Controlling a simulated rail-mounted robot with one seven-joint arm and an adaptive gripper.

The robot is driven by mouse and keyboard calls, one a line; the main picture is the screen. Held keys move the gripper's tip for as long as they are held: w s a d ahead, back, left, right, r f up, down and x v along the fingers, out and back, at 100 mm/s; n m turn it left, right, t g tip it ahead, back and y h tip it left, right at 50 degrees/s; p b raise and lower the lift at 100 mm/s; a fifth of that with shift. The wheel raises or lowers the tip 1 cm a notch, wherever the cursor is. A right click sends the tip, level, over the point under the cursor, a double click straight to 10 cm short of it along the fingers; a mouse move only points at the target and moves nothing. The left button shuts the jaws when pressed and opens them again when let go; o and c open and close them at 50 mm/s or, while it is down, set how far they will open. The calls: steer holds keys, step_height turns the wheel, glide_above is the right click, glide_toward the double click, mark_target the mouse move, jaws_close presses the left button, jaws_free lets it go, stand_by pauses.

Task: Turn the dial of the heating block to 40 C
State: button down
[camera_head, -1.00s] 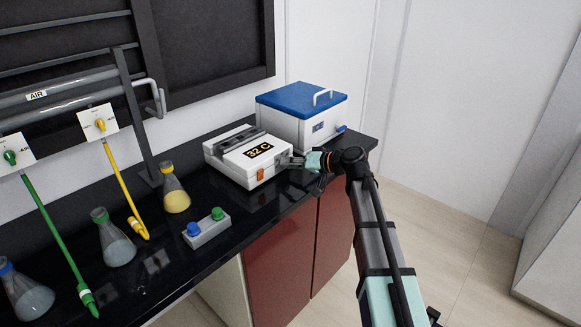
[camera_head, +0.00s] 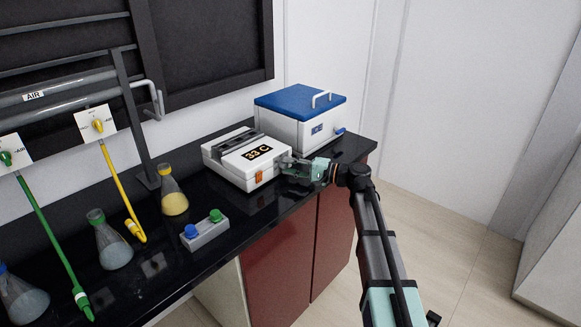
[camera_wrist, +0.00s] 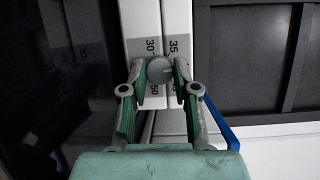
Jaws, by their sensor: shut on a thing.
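The white heating block (camera_head: 232,172) stands on the black bench, and its display (camera_head: 257,153) reads 33 C. An orange switch (camera_head: 259,177) is on its front. In the wrist view the round grey dial (camera_wrist: 160,70) sits on the block's white face (camera_wrist: 143,20), with scale numbers such as 30, 35 and 50 around it. My gripper (camera_wrist: 162,78) is shut on the dial, one finger at each side. In the head view my gripper (camera_head: 288,165) is at the block's right front, and it hides the dial there.
A white box with a blue lid (camera_head: 300,102) stands close behind the block. A small box with blue and green knobs (camera_head: 205,233) and a flask of yellow liquid (camera_head: 173,195) are to the left. Free floor lies right of the bench.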

steer(key=shift+m+y, duration=0.3)
steer(key=shift+m, duration=0.3)
steer(key=c, duration=0.9)
jaws_free()
steer(key=shift+o, duration=0.2)
steer(key=v, duration=1.2)
steer(key=shift+s+f, duration=0.1)
steer(key=shift+f, duration=0.05)
